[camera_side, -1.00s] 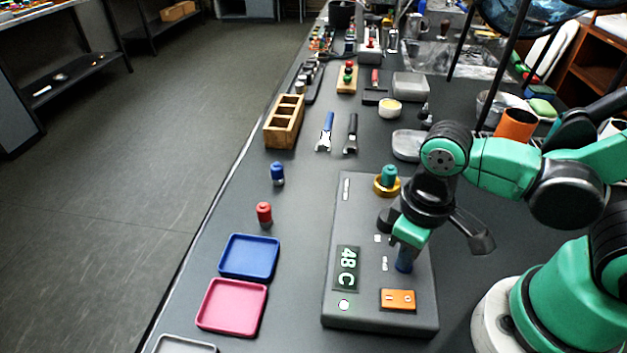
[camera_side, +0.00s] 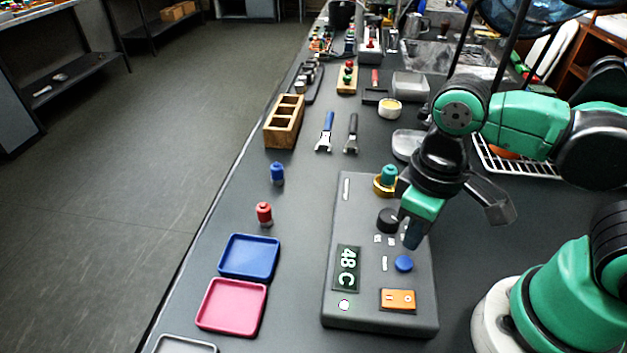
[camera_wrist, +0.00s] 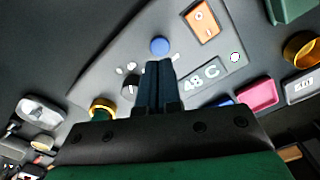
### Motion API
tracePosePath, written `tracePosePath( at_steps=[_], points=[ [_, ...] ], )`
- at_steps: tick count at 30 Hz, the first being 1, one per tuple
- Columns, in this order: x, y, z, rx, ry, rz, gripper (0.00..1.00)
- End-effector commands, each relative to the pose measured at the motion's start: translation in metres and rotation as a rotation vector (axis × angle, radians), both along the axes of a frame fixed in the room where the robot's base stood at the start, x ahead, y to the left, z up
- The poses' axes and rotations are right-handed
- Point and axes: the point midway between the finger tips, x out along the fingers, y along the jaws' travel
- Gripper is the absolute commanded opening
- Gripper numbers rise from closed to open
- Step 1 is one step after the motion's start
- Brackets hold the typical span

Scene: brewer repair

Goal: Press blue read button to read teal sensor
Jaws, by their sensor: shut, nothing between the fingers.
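The blue read button (camera_side: 404,263) sits on the dark grey brewer panel (camera_side: 345,306), above the orange switch; in the wrist view the button (camera_wrist: 160,46) lies just beyond my fingertips. My gripper (camera_side: 412,243) is shut and empty. It hangs above the panel, behind the button, apart from it. It also shows in the wrist view (camera_wrist: 158,64). The teal sensor (camera_side: 389,174) stands in a brass ring (camera_side: 384,188) at the panel's far end. The display (camera_side: 346,268) reads 48 C.
A black knob (camera_side: 388,219) and an orange switch (camera_side: 398,299) are on the panel. A blue tray (camera_side: 249,256), a pink tray (camera_side: 232,307), a red sensor (camera_side: 264,214) and a blue sensor (camera_side: 277,174) lie to the left.

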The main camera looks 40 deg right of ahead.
Motion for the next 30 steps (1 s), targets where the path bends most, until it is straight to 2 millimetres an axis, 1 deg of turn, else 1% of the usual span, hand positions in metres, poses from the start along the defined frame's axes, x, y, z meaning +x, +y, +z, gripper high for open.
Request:
tracePosePath(
  at_steps=[5,8,21,25,30],
  points=[
    [0.0,0.0,0.0,0.0,0.0,0.0,0.0],
    [0.0,0.0,0.004,0.0,0.0,0.0,0.0],
    [0.0,0.0,0.051,0.0,0.0,0.0,0.0],
    [0.0,0.0,0.058,0.0,0.0,0.0,0.0],
    [0.0,0.0,0.06,0.0,0.0,0.0,0.0]
  ],
)
